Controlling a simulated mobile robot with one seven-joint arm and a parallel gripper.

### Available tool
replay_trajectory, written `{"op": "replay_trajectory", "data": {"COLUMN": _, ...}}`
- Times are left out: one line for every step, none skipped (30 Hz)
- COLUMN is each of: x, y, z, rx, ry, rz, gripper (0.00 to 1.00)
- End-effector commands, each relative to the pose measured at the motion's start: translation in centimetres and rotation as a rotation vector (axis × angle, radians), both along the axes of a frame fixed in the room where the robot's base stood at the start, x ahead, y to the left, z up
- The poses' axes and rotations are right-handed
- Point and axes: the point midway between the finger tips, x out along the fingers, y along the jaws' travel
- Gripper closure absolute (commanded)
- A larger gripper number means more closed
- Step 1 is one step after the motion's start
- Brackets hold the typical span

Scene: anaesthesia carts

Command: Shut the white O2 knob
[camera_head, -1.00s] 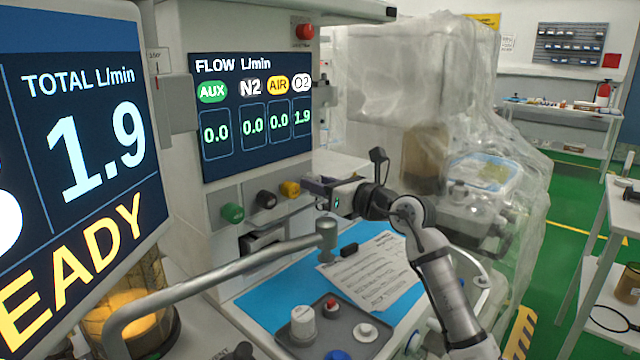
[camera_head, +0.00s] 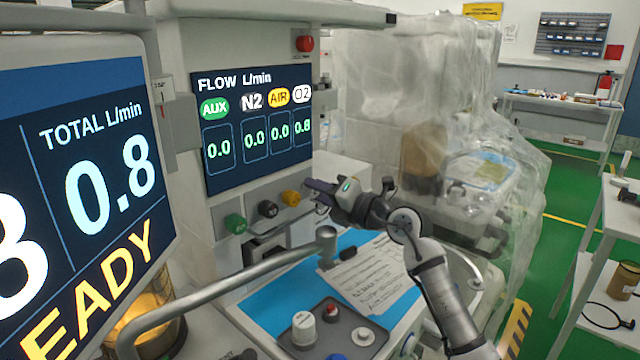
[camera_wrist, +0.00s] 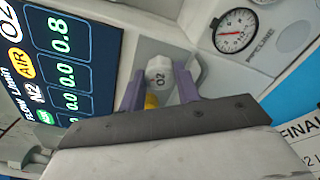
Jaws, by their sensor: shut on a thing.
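My gripper (camera_head: 318,188) is shut on the knob at the right end of the knob row. In the head view the fingers and wrist hide the knob. The flow screen (camera_head: 257,128) reads 0.8 under O2 and 0.0 under AUX, N2 and AIR. The big monitor (camera_head: 85,190) reads a total of 0.8 L/min.
Left of my gripper are the yellow knob (camera_head: 291,198), black knob (camera_head: 268,208) and green knob (camera_head: 235,223). A metal rail (camera_head: 215,290) runs in front. A pressure gauge (camera_wrist: 236,31) sits beside the knob. Papers (camera_head: 375,270) lie on the blue worktop below.

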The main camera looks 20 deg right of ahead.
Motion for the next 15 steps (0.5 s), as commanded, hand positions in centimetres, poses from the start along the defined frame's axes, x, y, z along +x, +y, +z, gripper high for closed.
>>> {"op": "replay_trajectory", "data": {"x": -0.04, "y": -0.05, "z": 0.34, "rx": 0.034, "ry": 0.025, "rz": 0.000, "gripper": 0.90}}
{"op": "replay_trajectory", "data": {"x": -0.04, "y": -0.07, "z": 0.35, "rx": 0.055, "ry": 0.038, "rz": -0.001, "gripper": 0.90}}
{"op": "replay_trajectory", "data": {"x": -0.03, "y": -0.06, "z": 0.36, "rx": 0.084, "ry": 0.057, "rz": -0.001, "gripper": 0.90}}
{"op": "replay_trajectory", "data": {"x": -0.02, "y": -0.06, "z": 0.35, "rx": 0.103, "ry": 0.070, "rz": -0.001, "gripper": 0.90}}
{"op": "replay_trajectory", "data": {"x": -0.03, "y": -0.03, "z": 0.32, "rx": 0.122, "ry": 0.084, "rz": 0.000, "gripper": 0.90}}
{"op": "replay_trajectory", "data": {"x": -0.02, "y": -0.02, "z": 0.32, "rx": 0.147, "ry": 0.100, "rz": 0.000, "gripper": 0.90}}
{"op": "replay_trajectory", "data": {"x": -0.02, "y": -0.02, "z": 0.31, "rx": 0.165, "ry": 0.112, "rz": 0.000, "gripper": 0.90}}
{"op": "replay_trajectory", "data": {"x": -0.03, "y": -0.03, "z": 0.31, "rx": 0.183, "ry": 0.123, "rz": 0.000, "gripper": 0.90}}
{"op": "replay_trajectory", "data": {"x": -0.02, "y": -0.04, "z": 0.28, "rx": 0.204, "ry": 0.137, "rz": 0.000, "gripper": 0.90}}
{"op": "replay_trajectory", "data": {"x": -0.04, "y": -0.04, "z": 0.25, "rx": 0.219, "ry": 0.147, "rz": 0.000, "gripper": 0.90}}
{"op": "replay_trajectory", "data": {"x": -0.02, "y": -0.04, "z": 0.22, "rx": 0.233, "ry": 0.156, "rz": 0.000, "gripper": 0.90}}
{"op": "replay_trajectory", "data": {"x": -0.03, "y": -0.05, "z": 0.19, "rx": 0.250, "ry": 0.167, "rz": 0.000, "gripper": 0.90}}
{"op": "replay_trajectory", "data": {"x": -0.02, "y": -0.06, "z": 0.17, "rx": 0.262, "ry": 0.175, "rz": 0.000, "gripper": 0.90}}
{"op": "replay_trajectory", "data": {"x": -0.02, "y": -0.06, "z": 0.16, "rx": 0.273, "ry": 0.182, "rz": 0.000, "gripper": 0.90}}
{"op": "replay_trajectory", "data": {"x": -0.02, "y": -0.06, "z": 0.14, "rx": 0.285, "ry": 0.190, "rz": 0.000, "gripper": 0.90}}
